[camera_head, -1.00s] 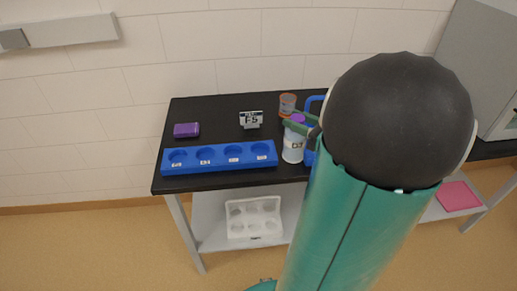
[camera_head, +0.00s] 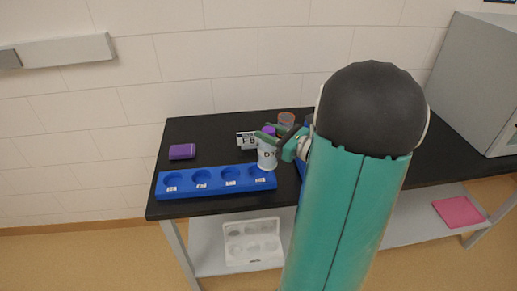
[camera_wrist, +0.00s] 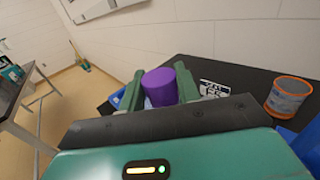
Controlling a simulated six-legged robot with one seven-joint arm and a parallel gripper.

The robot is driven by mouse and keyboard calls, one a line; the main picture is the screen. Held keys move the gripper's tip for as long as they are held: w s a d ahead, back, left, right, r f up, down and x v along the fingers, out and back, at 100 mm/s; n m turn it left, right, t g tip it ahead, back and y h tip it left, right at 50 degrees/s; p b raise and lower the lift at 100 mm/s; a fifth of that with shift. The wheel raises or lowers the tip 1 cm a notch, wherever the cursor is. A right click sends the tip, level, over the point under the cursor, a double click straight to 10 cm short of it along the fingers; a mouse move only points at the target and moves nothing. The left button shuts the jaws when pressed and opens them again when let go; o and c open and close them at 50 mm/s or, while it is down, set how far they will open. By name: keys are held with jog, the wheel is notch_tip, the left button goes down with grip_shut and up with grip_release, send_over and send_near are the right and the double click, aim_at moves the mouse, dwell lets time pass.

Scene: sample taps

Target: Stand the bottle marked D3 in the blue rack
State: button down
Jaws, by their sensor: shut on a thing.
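A white bottle with a purple cap and a dark mark that looks like D3 (camera_head: 267,156) is upright at the right end of the blue rack (camera_head: 216,190). The rack has a row of several round holes with small white labels at the front. The bottle hides part of the rightmost hole, and I cannot tell whether its base is in it or above it. My gripper (camera_head: 274,138) is shut on the bottle near its cap. In the wrist view the purple cap (camera_wrist: 160,86) shows between the green fingers (camera_wrist: 158,92).
A sign card (camera_head: 246,140) stands behind the bottle. A purple box (camera_head: 182,151) lies at the back left. An orange-rimmed mesh cup (camera_wrist: 288,96) and a blue object (camera_wrist: 303,142) are to the right. A white tray (camera_head: 252,261) sits on the lower shelf.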

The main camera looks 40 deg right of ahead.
aim_at(267, 161)
jog(key=w+f, duration=0.4)
jog(key=f, duration=0.4)
jog(key=shift+w+f, duration=0.25)
jog(key=shift+f, duration=0.1)
jog(key=shift+d, duration=0.1)
jog(key=shift+f, duration=0.1)
jog(key=c, duration=1)
grip_release()
